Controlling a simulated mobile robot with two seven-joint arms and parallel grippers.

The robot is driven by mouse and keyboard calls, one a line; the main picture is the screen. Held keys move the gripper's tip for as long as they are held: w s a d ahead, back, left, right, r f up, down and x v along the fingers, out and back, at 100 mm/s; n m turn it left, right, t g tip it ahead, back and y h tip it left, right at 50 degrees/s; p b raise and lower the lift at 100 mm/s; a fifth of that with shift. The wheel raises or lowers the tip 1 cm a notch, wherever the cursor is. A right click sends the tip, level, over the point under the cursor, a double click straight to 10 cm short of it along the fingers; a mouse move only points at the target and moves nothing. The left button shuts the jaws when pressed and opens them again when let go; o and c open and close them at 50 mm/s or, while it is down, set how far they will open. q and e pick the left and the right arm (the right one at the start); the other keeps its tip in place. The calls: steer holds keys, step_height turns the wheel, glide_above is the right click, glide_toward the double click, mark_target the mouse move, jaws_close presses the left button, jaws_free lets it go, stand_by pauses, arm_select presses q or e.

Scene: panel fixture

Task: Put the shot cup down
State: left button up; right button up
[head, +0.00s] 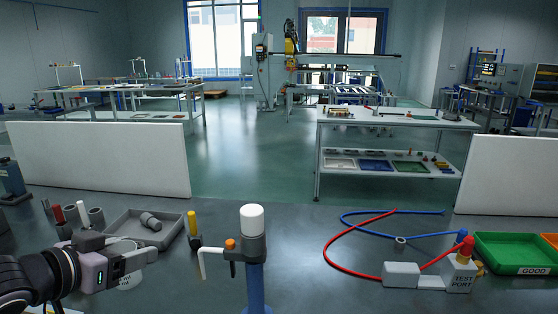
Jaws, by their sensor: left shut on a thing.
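My left gripper (140,261) comes in from the lower left, low over the dark bench, in front of a grey tray. It is shut on the shot cup, which is mostly hidden by the fingers. A pale, speckled round part (130,281) shows just below the fingers and appears to be the cup. I cannot tell whether it touches the bench. My right gripper is not in view.
The grey tray (176,236) holds grey cylinders. A yellow-handled tool (193,224) and a white-capped blue post (252,219) stand to the right. Farther right are red and blue hoses, a TEST PORT block (461,276) and a green GOOD bin (512,250).

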arm_select(q)
steer(key=s+d+f+n+y+p, duration=0.1)
steer(key=s+d+f+n+y, duration=0.3)
steer(key=s+d+f, duration=0.2)
steer(key=shift+s+f+t+y+p, duration=0.3)
steer(key=shift+s+f+t+p, duration=0.1)
steer(key=shift+s+f, duration=0.5)
steer(key=shift+w+d+f, duration=0.1)
steer(key=shift+d+f, duration=0.05)
